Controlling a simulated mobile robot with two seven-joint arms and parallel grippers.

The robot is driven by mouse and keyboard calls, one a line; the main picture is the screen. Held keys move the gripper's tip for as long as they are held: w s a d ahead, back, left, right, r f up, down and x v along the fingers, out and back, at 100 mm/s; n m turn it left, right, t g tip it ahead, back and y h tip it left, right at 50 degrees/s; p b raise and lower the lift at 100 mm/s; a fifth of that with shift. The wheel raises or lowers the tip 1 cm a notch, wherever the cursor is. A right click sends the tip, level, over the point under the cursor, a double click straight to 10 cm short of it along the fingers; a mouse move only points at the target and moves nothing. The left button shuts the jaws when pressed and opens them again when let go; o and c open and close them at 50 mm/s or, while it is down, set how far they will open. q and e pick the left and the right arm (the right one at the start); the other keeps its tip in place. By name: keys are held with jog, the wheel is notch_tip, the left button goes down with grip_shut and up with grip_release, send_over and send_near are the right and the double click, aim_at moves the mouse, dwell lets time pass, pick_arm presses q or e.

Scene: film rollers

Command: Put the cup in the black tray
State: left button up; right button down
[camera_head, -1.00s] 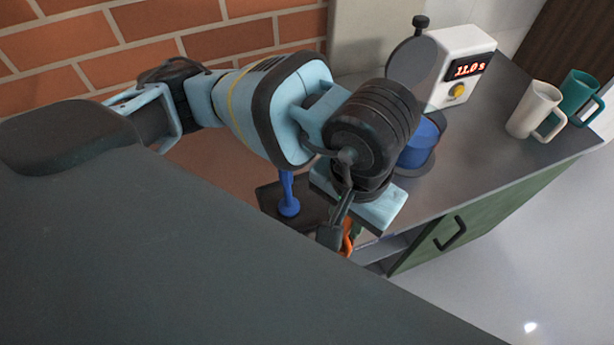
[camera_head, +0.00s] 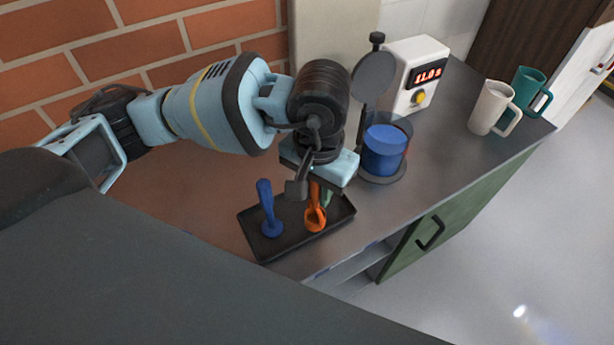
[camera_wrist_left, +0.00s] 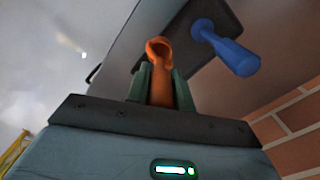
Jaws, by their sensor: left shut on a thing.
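An orange cup-like scoop with a handle (camera_head: 315,217) hangs from my left gripper (camera_head: 322,190), which is shut on its handle. The left wrist view also shows the orange scoop (camera_wrist_left: 158,60), its hollow end outward, between the two green fingers (camera_wrist_left: 160,85). The black tray (camera_head: 290,244) lies on the counter under it. In the head view the scoop overlaps the tray's right part; I cannot tell whether it touches the tray. A blue handled piece (camera_head: 268,210) stands in the tray's left part. My right gripper is not in view.
A clear jar with blue contents (camera_head: 385,148) stands close right of the tray. Behind it is a white device with a red display (camera_head: 417,75). A white mug (camera_head: 490,108) and a teal mug (camera_head: 528,88) stand farther right. A brick wall (camera_head: 110,60) is behind.

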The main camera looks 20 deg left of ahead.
pick_arm(q)
jog(key=w+a+f, duration=0.3)
jog(key=w+f, duration=0.1)
jog(key=shift+w+p, duration=0.3)
jog(key=shift+p, duration=0.15)
jog(key=shift+a, duration=0.1)
jog(key=shift+f, duration=0.15)
jog(key=o, duration=0.9)
jog(key=shift+o, duration=0.2)
notch_tip(320, 180, up, 12)
